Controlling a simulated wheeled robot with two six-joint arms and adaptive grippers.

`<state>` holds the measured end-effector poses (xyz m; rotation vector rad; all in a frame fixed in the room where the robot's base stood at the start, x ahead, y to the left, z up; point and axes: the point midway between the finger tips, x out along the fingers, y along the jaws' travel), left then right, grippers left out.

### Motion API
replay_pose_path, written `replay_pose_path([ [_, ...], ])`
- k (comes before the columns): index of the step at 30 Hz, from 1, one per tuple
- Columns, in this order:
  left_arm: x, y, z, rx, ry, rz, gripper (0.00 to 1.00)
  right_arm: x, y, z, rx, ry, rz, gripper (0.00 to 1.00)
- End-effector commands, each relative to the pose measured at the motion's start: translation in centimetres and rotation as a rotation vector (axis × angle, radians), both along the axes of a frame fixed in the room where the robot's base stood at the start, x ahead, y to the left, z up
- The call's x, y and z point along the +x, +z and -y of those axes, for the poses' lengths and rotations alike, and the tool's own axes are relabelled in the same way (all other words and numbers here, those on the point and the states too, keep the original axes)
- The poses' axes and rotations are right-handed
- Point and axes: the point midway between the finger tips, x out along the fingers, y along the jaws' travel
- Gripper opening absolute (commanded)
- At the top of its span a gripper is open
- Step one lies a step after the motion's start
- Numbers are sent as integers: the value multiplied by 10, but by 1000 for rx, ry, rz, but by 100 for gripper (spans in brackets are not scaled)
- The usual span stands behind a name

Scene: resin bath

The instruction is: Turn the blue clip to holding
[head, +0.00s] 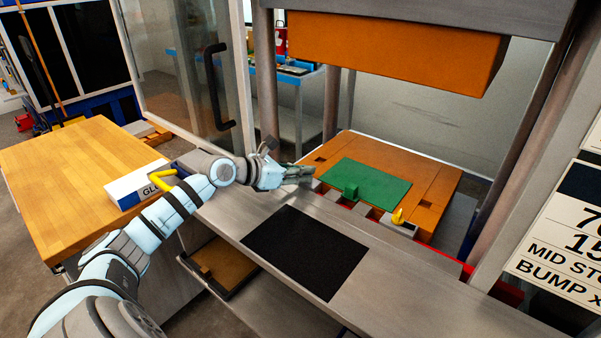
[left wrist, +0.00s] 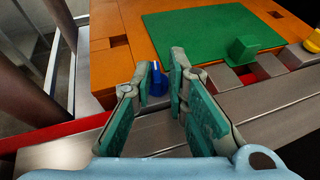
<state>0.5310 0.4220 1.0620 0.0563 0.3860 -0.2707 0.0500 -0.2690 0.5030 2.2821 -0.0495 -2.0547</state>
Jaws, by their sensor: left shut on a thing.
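The blue clip (left wrist: 157,86) stands at the front edge of the orange plate (left wrist: 165,12), near the plate's left front corner in the head view. In the left wrist view it shows between the fingertips of my left gripper (left wrist: 161,67), which is shut on it. In the head view my left gripper (head: 300,173) reaches in from the left and hides the clip. A green sheet (head: 367,187) with a tab lies on the orange plate. My right gripper is not in view.
A yellow clip (head: 398,216) sits at the plate's right front. An orange block (head: 395,52) hangs above the plate between grey posts (head: 268,80). A black mat (head: 305,252) lies on the metal ledge in front. A glove box (head: 140,187) stands on the wooden table (head: 70,170).

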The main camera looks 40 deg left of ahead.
Motion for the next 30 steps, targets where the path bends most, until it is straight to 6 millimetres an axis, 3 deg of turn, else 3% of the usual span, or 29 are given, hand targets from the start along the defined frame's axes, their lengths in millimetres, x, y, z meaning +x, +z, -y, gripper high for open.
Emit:
replay_pose_path([
  [22, 0, 1, -2, 4, 4, 3, 0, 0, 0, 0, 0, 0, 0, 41],
  [23, 0, 1, -2, 4, 4, 3, 16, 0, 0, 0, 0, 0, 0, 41],
  [25, 0, 0, -2, 4, 4, 3, 27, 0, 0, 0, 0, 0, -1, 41],
  [30, 0, 0, -1, 2, 3, 2, 27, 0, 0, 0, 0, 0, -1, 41],
])
